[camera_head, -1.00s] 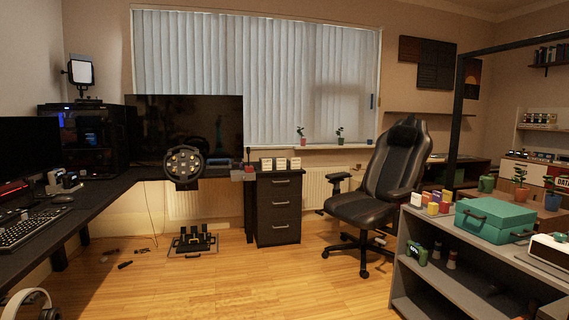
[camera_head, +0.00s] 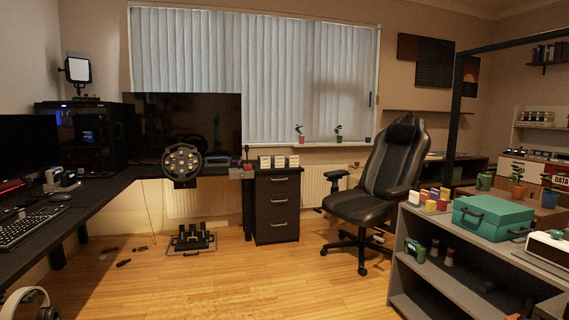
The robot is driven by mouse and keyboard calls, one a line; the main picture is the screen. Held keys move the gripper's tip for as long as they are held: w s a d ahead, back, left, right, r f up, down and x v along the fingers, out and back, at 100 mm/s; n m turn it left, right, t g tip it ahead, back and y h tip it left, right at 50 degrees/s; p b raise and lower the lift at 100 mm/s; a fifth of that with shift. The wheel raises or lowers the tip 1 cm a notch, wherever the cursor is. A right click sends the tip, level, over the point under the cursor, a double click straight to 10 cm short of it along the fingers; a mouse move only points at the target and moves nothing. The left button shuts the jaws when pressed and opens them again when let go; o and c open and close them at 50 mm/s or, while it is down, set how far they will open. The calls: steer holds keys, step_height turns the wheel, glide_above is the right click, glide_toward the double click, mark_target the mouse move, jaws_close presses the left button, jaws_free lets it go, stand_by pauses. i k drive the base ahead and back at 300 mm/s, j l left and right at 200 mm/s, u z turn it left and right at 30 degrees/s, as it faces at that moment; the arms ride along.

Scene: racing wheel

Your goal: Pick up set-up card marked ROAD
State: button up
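Several small white cards or card blocks (camera_head: 279,162) stand in a row on top of the black drawer cabinet (camera_head: 277,208) at the middle of the view. They are too small for me to read any marking, so I cannot tell whether one says ROAD. My gripper is not visible in this view. The cards are well across the room from the camera.
A racing wheel (camera_head: 182,163) is mounted at the desk (camera_head: 100,193), with pedals (camera_head: 191,240) on the floor below. A black chair (camera_head: 385,185) stands right of the cabinet. A grey shelf (camera_head: 440,265) with a green case (camera_head: 493,217) is at right. The wooden floor (camera_head: 250,285) ahead is mostly clear.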

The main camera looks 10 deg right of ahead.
mark_target(279, 161)
steer(key=i+l+z, duration=0.15)
steer(key=i+z, duration=0.15)
steer(key=i, duration=0.45)
steer(key=i+z, duration=0.2)
steer(key=i, duration=3.25)
steer(key=i+u, duration=0.15)
steer(key=i, duration=0.35)
steer(key=i+l+u, duration=0.15)
steer(key=i, duration=0.35)
steer(key=i+l+u, duration=0.15)
steer(key=i, duration=0.35)
steer(key=i+l+u, duration=0.15)
steer(key=i, duration=0.3)
steer(key=l, duration=0.1)
